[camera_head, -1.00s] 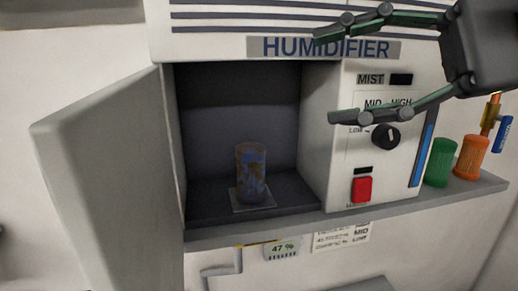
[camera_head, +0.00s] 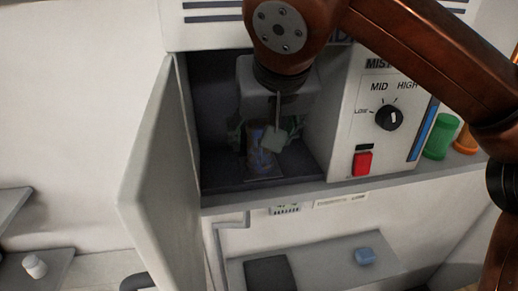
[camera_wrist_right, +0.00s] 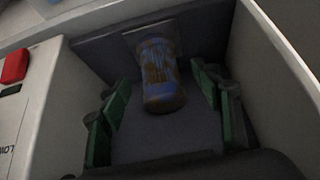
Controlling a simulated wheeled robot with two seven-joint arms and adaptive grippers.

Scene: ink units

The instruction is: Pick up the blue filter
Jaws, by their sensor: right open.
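The blue filter (camera_head: 260,160) is a cylinder with brown stains. It stands on a small pale plate inside the open humidifier compartment (camera_head: 215,165), and it also shows in the right wrist view (camera_wrist_right: 160,75). My right gripper (camera_head: 266,138) is inside the compartment, open, with its green-padded fingers on either side of the filter. In the right wrist view the open fingers (camera_wrist_right: 162,95) flank the filter with a visible gap on each side. My wrist hides part of the filter's top in the head view. My left gripper is out of view.
The compartment door (camera_head: 150,165) stands open at the left. The front panel with a dial (camera_head: 389,117) and red button (camera_head: 362,163) is at the right. Green (camera_head: 440,136) and orange (camera_head: 466,140) cylinders stand on the ledge.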

